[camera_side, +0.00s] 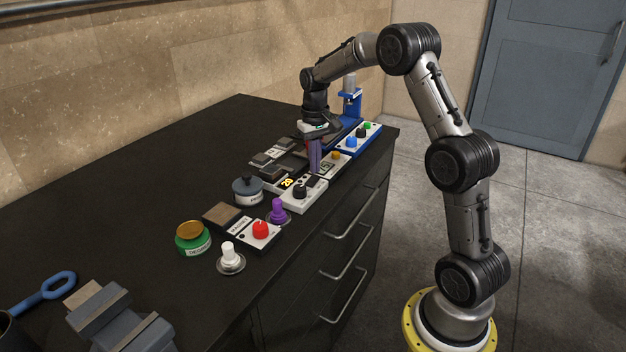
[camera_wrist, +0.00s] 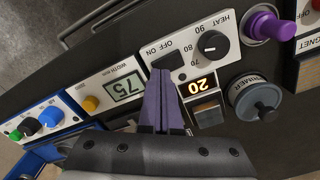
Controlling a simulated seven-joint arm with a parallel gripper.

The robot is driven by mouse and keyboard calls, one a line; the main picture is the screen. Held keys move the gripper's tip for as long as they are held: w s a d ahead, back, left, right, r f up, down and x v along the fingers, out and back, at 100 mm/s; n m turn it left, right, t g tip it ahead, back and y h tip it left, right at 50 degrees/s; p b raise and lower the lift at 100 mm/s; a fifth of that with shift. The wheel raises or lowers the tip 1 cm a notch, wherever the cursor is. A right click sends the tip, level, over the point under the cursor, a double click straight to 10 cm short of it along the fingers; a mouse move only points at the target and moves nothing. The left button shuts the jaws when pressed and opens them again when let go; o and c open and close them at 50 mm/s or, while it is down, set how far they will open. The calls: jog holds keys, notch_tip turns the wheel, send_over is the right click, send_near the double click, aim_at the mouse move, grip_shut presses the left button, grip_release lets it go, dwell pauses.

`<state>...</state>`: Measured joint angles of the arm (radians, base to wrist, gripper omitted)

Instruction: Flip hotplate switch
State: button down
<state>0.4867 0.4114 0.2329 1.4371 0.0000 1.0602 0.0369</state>
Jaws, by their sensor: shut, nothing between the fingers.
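The hotplate's white control panel (camera_wrist: 225,28) fills the top middle of the wrist view, with a black dial (camera_wrist: 213,44) marked HEAT. Its dark switch (camera_wrist: 167,62) is beside the OFF and ON lettering; I cannot tell which way it is set. The panel also shows in the side view (camera_side: 305,203), with the switch there hard to make out. My gripper (camera_wrist: 161,74) has purple fingers together and empty, tips overlapping the lower edge of the switch in the wrist view; touching or just above, I cannot tell. My gripper points down at the panel in the side view (camera_side: 314,168).
An orange display (camera_wrist: 203,82) and a grey lidded pot (camera_wrist: 255,97) are beside the panel. A purple knob (camera_wrist: 268,26) stands past the dial. A width display (camera_wrist: 125,88) and a blue-framed panel (camera_side: 358,140) lie on the other side. The black worktop (camera_side: 130,190) is clear at left.

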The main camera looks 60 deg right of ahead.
aim_at(315, 177)
jog(key=shift+f, duration=1)
dwell(0.5)
jog(key=shift+r, duration=3.55)
jog(key=s+a+r+n+t, duration=0.2)
jog(key=s+a+r, duration=0.2)
jog(key=a+r, duration=0.35)
jog(key=s+a+r+n+t, duration=0.1)
jog(key=s+a+r+t, duration=0.1)
jog(key=s+a+r, duration=0.45)
jog(key=s+a+n+t, duration=0.1)
jog(key=s+a+n, duration=0.1)
jog(key=s+a, duration=0.55)
jog(key=s+f+n, duration=0.1)
jog(key=s+f, duration=0.6)
jog(key=f, duration=0.1)
jog(key=shift+s+a+t, duration=0.3)
jog(key=shift+a, duration=0.05)
